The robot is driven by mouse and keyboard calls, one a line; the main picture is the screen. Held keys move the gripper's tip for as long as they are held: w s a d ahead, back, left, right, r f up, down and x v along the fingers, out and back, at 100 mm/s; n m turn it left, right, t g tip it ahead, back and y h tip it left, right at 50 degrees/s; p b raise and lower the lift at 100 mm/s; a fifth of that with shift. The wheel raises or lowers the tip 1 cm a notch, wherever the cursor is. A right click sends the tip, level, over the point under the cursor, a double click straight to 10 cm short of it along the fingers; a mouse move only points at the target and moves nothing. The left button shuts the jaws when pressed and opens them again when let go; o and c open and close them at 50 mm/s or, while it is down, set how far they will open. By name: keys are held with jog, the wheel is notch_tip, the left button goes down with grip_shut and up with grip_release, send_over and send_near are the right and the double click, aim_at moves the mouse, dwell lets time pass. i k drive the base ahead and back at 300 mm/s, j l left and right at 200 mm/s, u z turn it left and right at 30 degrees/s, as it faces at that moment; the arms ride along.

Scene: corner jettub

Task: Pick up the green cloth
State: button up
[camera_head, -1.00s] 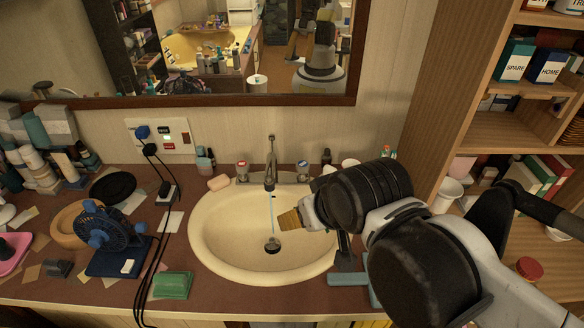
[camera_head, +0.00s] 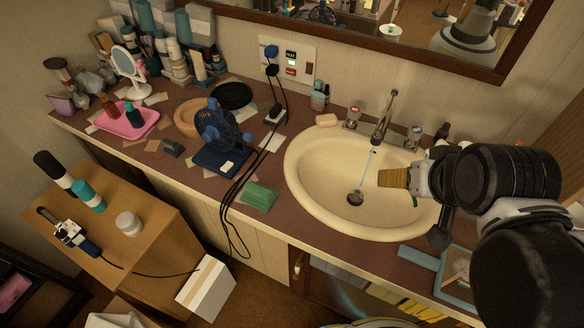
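The green cloth (camera_head: 259,195) lies folded near the front edge of the brown counter (camera_head: 190,180), left of the sink. Black cords pass close by its left side. My gripper (camera_head: 382,178) is over the cream sink basin (camera_head: 325,205), to the right of the cloth and well apart from it. Its tan fingertip part points left.
A blue fan (camera_head: 218,128) and its base stand left behind the cloth. The faucet (camera_head: 382,120) runs water behind my gripper. A light blue framed item (camera_head: 455,275) lies at the right. A wooden cabinet (camera_head: 150,215) with bottles stands at the lower left.

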aim_at(262, 198)
jog(key=j+u, duration=0.2)
jog(key=j, duration=0.7)
jog(key=j+u, duration=0.2)
jog(key=j, duration=0.65)
jog(key=i, duration=0.05)
